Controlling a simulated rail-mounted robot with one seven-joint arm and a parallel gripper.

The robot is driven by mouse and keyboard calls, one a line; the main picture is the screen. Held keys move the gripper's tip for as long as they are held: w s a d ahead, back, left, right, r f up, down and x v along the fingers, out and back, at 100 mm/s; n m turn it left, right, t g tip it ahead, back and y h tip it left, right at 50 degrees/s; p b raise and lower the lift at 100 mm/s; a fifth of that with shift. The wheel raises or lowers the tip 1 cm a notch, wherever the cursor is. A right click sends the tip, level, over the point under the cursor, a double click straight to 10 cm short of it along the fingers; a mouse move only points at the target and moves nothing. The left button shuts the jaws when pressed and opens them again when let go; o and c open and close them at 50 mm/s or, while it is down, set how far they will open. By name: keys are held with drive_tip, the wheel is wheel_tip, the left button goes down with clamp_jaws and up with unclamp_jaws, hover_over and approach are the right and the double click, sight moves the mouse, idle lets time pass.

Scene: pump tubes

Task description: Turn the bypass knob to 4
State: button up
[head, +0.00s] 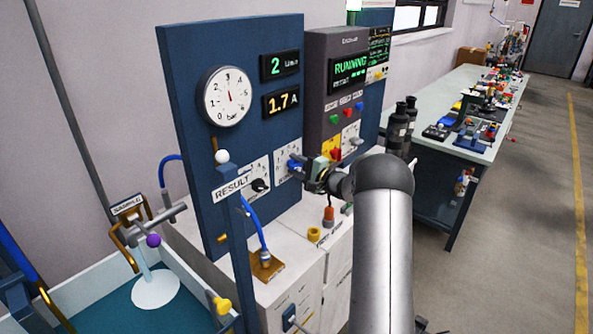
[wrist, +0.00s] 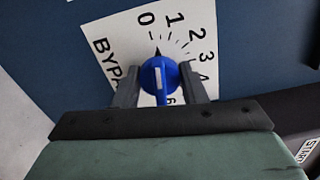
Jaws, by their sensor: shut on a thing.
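The bypass knob (wrist: 158,76) is blue with a white line on its face. It sits on a white dial plate (wrist: 120,45) marked BYPASS, with numbers from 0 upward around it. A small dark pointer at the knob's top points up, near the 0 mark and a little toward 1. The 4 is to the right of the knob, partly beside a finger. My gripper (wrist: 158,88) is shut on the knob, one finger on each side. In the head view my gripper (head: 308,170) is at the panel, with the blue knob (head: 294,164) just left of it.
The blue panel carries a pressure gauge (head: 227,95), a 2 L/min display (head: 281,65) and a 1.7 A display (head: 282,101). A black knob (head: 259,185) is left of the bypass dial. A grey control box (head: 337,45) reading RUNNING stands close on the right.

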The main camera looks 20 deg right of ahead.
drive_tip(key=m+b, duration=0.2)
drive_tip(key=shift+f+m, duration=0.2)
drive_tip(key=shift+m, duration=0.2)
drive_tip(key=m+b, duration=0.1)
drive_tip(key=m, duration=0.1)
drive_tip(key=shift+m, duration=0.3)
drive_tip(key=m, duration=0.2)
drive_tip(key=shift+r+m+b, duration=0.15)
drive_tip(key=shift+m+b, duration=0.2)
drive_tip(key=shift+m, duration=0.05)
drive_tip(key=m, duration=0.3)
drive_tip(key=shift+m+p, duration=0.3)
drive_tip(key=shift+p, duration=0.05)
drive_tip(key=m+p, duration=0.2)
drive_tip(key=m, duration=0.3)
drive_tip(key=shift+r, duration=0.1)
drive_tip(key=shift+m+p, duration=1.65)
drive_tip(key=shift+m, duration=0.85)
drive_tip(key=o, duration=1)
